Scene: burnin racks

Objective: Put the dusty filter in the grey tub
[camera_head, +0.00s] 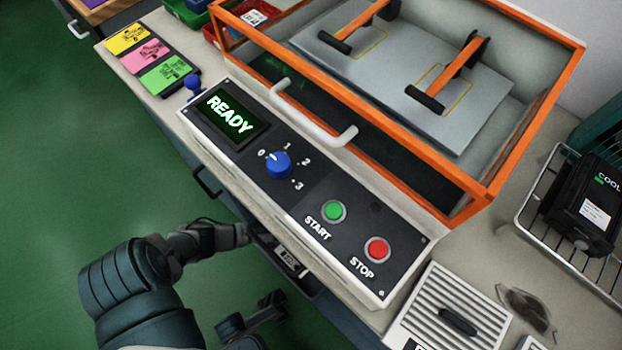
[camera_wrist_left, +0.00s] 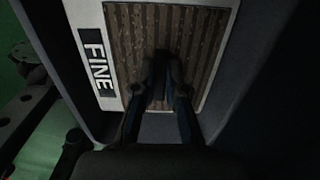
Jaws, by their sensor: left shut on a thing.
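The dusty filter, with brown pleats, a white frame and a FINE label, shows in the left wrist view (camera_wrist_left: 125,40). In the head view only a sliver of its frame and label (camera_head: 291,262) shows past the counter edge. My left gripper (camera_wrist_left: 163,80) is shut on the filter at its middle; the fingers cover the grip point. Dark grey walls, apparently the grey tub (camera_wrist_left: 250,70), surround the filter on both sides. Whether the filter rests on the tub's bottom cannot be told.
The counter carries a control panel (camera_head: 300,200) reading READY, an orange-framed clear cover (camera_head: 400,135), and another filter (camera_head: 455,312) with pale pleats and a black handle. A wire rack (camera_head: 528,215) holds a black unit (camera_head: 585,215). Green floor (camera_head: 60,190) is open at left.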

